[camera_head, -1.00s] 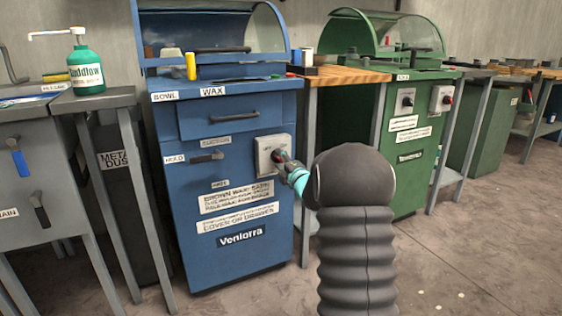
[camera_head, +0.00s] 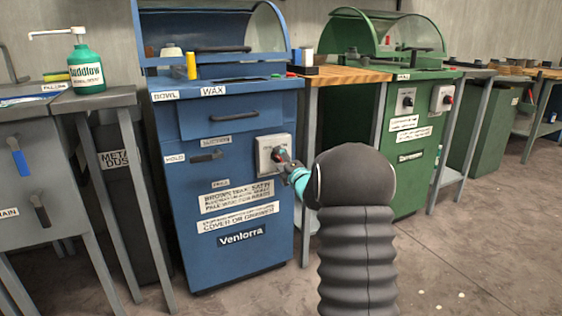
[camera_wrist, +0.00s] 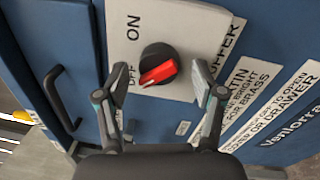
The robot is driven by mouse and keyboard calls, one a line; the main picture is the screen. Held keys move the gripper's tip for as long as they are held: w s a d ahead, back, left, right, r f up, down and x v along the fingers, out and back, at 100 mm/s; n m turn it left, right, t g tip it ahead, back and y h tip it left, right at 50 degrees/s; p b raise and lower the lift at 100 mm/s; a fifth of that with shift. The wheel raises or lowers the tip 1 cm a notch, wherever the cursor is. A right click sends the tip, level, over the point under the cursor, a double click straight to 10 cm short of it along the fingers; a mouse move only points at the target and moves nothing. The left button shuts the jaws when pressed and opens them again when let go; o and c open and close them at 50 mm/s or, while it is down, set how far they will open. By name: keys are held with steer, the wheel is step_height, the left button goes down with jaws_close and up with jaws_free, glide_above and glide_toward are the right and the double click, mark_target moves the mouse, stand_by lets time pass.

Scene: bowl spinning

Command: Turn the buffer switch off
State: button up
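The buffer switch is a round black knob with a red pointer bar (camera_wrist: 158,72) on a pale plate (camera_head: 266,143) on the blue buffer cabinet (camera_head: 250,195). In the wrist view the plate reads ON and OFF, and the red bar points toward the OFF label. My gripper (camera_wrist: 160,80) is open, its two fingers apart on either side of the knob in the wrist view. The fingers do not visibly touch it. In the head view my gripper (camera_head: 284,158) is close in front of the plate and partly covers the switch.
A green cabinet (camera_head: 408,180) with similar switches stands to the right, beyond a wooden-topped bench (camera_head: 345,76). A grey table (camera_head: 95,100) with a green pump bottle (camera_head: 87,70) is at left. Floor at right is clear.

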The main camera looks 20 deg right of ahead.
steer(key=s, duration=1.2)
steer(key=shift+d+f, duration=0.2)
steer(key=shift+f, duration=0.25)
